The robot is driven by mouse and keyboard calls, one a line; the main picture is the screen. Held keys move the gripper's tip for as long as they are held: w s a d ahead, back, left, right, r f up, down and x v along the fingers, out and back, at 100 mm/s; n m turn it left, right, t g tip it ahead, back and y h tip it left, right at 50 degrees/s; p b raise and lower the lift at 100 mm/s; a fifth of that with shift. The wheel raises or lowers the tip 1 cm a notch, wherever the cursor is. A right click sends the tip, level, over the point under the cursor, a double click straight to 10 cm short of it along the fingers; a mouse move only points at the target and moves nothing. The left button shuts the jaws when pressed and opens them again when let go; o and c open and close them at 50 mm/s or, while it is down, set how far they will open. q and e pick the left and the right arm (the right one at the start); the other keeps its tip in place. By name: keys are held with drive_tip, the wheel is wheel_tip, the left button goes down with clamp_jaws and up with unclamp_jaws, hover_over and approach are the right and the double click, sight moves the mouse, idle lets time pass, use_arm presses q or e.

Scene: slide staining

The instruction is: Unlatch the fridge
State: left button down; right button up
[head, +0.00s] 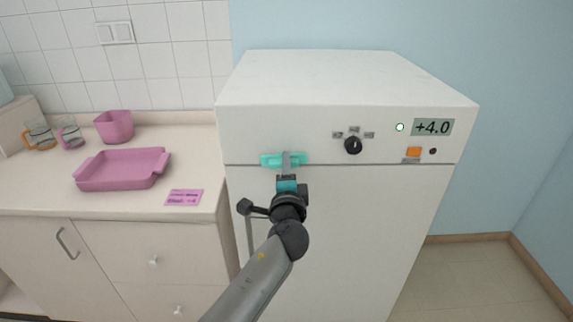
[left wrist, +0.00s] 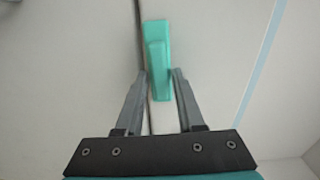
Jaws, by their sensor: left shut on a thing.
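The fridge (head: 340,230) is a white box with a control panel across its upper front and a door seam below the panel. A teal latch (head: 269,160) sits across that seam near the left side. The latch also shows in the left wrist view (left wrist: 158,60). My left gripper (head: 286,158) reaches up to the latch, and its fingers are shut on the latch's near part, one on each side. The fingers hide part of the latch in the head view. The door looks closed. My right gripper is not in view.
The fridge panel has a black knob (head: 353,146), a +4.0 display (head: 433,127) and an orange switch (head: 414,152). Floor at right is clear.

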use_arm(q)
drive_tip(key=shift+m, duration=0.4)
drive_tip(key=c, duration=0.8)
unclamp_jaws()
drive_tip(key=shift+o, duration=0.2)
drive_tip(key=shift+s, duration=0.15)
drive_tip(key=s, duration=1.5)
drive_tip(key=shift+p, duration=0.45)
